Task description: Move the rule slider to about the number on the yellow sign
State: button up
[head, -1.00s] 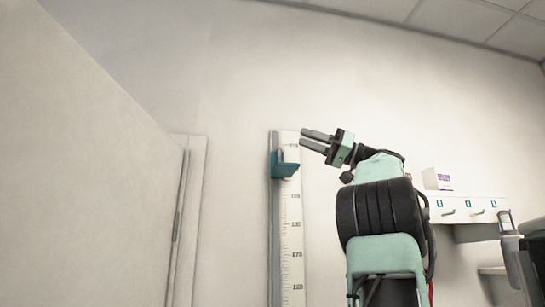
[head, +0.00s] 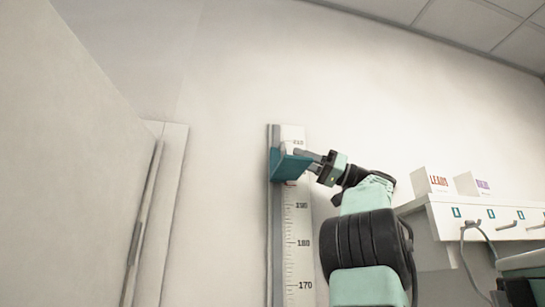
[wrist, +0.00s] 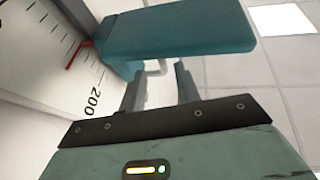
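The rule (head: 303,225) is a white scale with a grey rail, upright on the wall, with 190, 180 and 170 readable. The teal slider (head: 279,165) sits near its top. In the wrist view the slider (wrist: 190,38) shows as a broad teal plate, with a red pointer (wrist: 79,52) near the printed 200; the exact reading is unclear. My gripper (head: 306,155) is at the slider's right side. In the wrist view my gripper (wrist: 160,72) has its fingers apart, tips close to the plate; contact cannot be told. No yellow sign is in view.
A white wall rack (head: 485,215) with hooks is on the right, carrying two white boxes (head: 431,182) with lettering. A pale door or panel (head: 80,170) fills the left. The wall between the rule and the door frame is bare.

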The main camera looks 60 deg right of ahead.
aim_at(276, 148)
jog(key=p+x, duration=0.3)
jog(key=x, duration=0.3)
jog(key=shift+w+a+r, duration=0.15)
jog(key=shift+a+r, duration=0.1)
jog(key=shift+r, duration=0.1)
jog(key=shift+w+a+p, duration=0.1)
jog(key=shift+w+p, duration=0.25)
grip_shut()
